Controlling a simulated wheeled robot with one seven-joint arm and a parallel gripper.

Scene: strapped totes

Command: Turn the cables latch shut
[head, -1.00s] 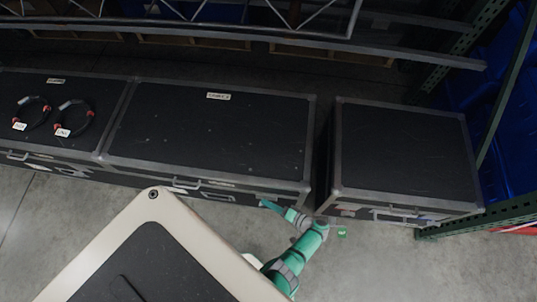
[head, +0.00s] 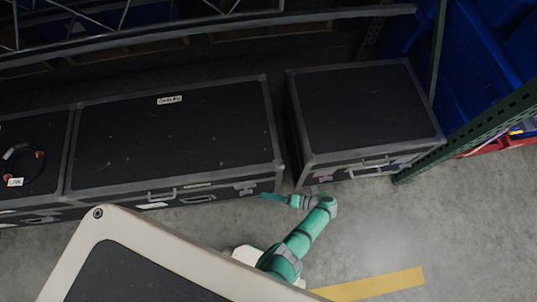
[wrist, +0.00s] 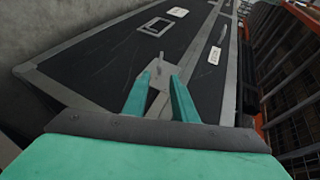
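The long black case (head: 170,145) with grey edging and a white lid label (head: 170,100) stands in the middle of the head view. The label's lettering is too small to read surely. A small grey metal latch (wrist: 159,78) is on its front face near the right end, with a tab sticking out. My gripper (head: 264,196) is at that front right end. In the wrist view its two teal fingers (wrist: 160,84) stand apart, one on each side of the latch. Whether either finger touches it I cannot tell.
A smaller black case (head: 365,110) stands to the right, beyond a narrow gap. A case at the left carries a cable coil (head: 22,168). Green rack posts (head: 490,124) and blue bins (head: 495,75) are at the right. The floor in front is clear, with a yellow stripe (head: 375,285).

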